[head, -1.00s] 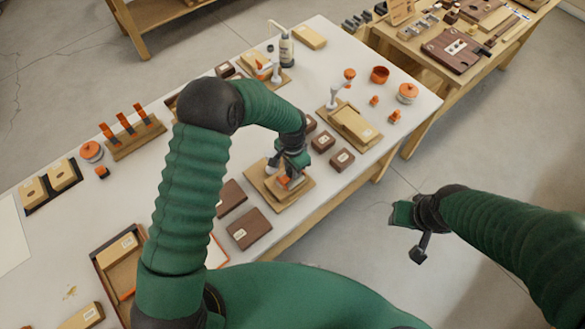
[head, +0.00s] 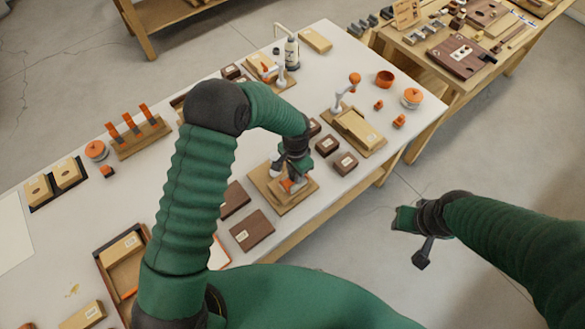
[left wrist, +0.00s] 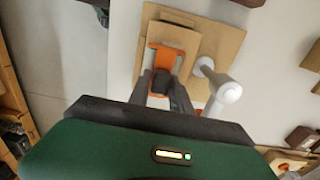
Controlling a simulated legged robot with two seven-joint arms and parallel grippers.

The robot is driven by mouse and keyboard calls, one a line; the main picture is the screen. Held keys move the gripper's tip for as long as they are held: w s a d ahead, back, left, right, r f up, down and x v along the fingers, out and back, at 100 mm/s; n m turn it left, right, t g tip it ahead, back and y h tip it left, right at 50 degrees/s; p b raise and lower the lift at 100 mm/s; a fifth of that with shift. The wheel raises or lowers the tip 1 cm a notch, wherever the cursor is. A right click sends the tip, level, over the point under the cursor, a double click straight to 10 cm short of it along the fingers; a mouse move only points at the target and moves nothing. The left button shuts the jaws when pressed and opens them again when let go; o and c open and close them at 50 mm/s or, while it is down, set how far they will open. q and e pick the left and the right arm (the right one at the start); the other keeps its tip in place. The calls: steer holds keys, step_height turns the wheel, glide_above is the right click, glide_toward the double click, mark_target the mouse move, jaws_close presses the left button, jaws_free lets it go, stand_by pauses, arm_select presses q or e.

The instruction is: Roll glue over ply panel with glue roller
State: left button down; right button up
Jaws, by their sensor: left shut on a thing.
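The ply panel (left wrist: 177,38) is a tan board on a larger tan base board (left wrist: 225,42). In the head view the base board (head: 264,181) lies near the bench's front edge. My left gripper (left wrist: 163,88) is shut on the dark handle of the glue roller (left wrist: 158,62), whose orange frame is over the panel. The roller also shows in the head view (head: 290,186), partly hidden by my gripper (head: 293,172). Whether its drum touches the panel I cannot tell.
A white toggle clamp (left wrist: 226,92) stands beside the panel. Dark brown blocks (head: 251,230) lie nearby on the bench. A second bench (head: 425,62) is at upper right.

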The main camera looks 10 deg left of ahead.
arm_select(q)
steer(key=shift+s+d, duration=0.1)
steer(key=shift+w+a, duration=0.85)
steer(key=shift+a, duration=0.15)
step_height(320, 180, up, 3)
steer(key=shift+f+p, duration=0.15)
steer(key=shift+p, duration=0.9)
step_height(320, 180, up, 3)
steer(key=shift+r+p, duration=0.2)
steer(key=shift+p, duration=1.05)
steer(key=shift+f, duration=0.1)
